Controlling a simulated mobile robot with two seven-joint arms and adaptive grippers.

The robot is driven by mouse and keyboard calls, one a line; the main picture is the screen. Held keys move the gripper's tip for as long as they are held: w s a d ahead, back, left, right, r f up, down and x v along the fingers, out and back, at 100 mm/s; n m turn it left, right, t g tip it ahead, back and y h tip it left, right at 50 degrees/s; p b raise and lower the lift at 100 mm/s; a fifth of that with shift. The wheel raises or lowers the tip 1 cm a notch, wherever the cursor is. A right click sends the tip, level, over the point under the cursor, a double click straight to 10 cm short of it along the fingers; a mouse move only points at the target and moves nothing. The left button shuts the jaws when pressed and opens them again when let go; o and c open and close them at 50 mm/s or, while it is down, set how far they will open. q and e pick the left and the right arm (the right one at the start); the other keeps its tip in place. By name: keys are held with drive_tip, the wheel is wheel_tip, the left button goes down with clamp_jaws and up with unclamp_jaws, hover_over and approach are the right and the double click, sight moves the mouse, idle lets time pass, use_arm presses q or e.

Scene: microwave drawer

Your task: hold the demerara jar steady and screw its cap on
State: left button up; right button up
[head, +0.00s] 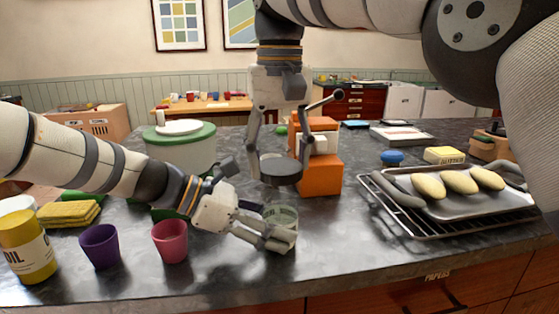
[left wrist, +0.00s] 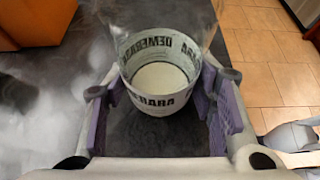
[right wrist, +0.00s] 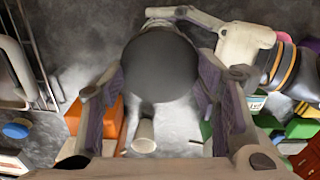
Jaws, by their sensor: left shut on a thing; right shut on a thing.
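The demerara jar (head: 284,215) is a clear, open-topped jar standing on the dark counter. In the left wrist view the jar (left wrist: 160,98) shows its DEMERARA lettering, open mouth and pale inside. My left gripper (head: 268,230) is shut around its sides. The cap (head: 281,172) is a dark round disc, held level in my right gripper (head: 278,163), above the jar's mouth with a small gap. In the right wrist view the cap (right wrist: 160,66) lies between the fingertips and hides the jar's mouth.
An orange box structure (head: 320,177) stands close behind the jar to the right. A pink cup (head: 170,241) and a purple cup (head: 100,247) stand at left. A wire rack (head: 420,224) with a loaded tray is at right. The counter front right of the jar is clear.

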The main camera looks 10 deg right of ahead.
drive_tip(key=shift+f, duration=2)
idle(3.5)
